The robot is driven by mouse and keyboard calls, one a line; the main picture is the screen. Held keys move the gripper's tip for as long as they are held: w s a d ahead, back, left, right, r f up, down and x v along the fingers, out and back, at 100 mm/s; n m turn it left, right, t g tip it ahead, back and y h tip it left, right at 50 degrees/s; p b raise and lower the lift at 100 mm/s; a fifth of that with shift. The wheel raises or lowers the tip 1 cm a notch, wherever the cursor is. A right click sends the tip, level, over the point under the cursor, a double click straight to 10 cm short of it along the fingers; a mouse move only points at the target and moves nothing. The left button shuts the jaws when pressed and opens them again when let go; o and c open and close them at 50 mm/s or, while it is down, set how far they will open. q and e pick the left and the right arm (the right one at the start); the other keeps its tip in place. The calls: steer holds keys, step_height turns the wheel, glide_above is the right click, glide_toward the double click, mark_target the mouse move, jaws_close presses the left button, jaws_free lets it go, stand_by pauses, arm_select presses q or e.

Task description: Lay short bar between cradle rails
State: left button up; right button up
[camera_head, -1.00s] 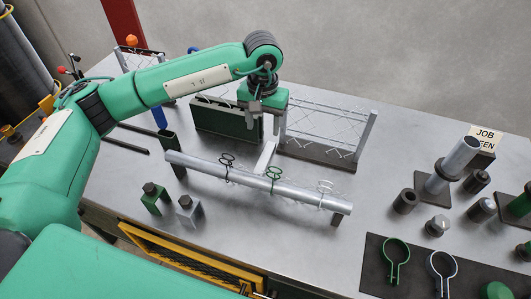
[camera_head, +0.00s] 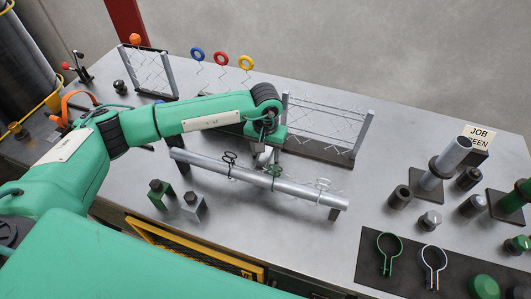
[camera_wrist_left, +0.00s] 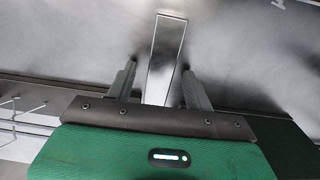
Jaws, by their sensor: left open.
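The pale short bar (camera_head: 264,158) lies on the bench just behind the long grey pipe, partly hidden by my left gripper (camera_head: 266,150). The left wrist view shows the short bar (camera_wrist_left: 166,45) between the two spread fingers of my left gripper (camera_wrist_left: 158,73), with a visible gap at each side. This gripper is open, low over the bar and not closed on it. I cannot pick out the cradle rails for certain; my left arm covers part of the bench to the left. My right gripper is not in view.
The long pipe (camera_head: 305,192) with several wire clips lies in front of the gripper. A wire mesh frame (camera_head: 322,128) stands close behind. Pipe stands and fittings fill the right side.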

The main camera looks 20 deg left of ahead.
arm_select(q)
jaws_close()
steer(key=shift+r, duration=0.1)
stand_by(0.3)
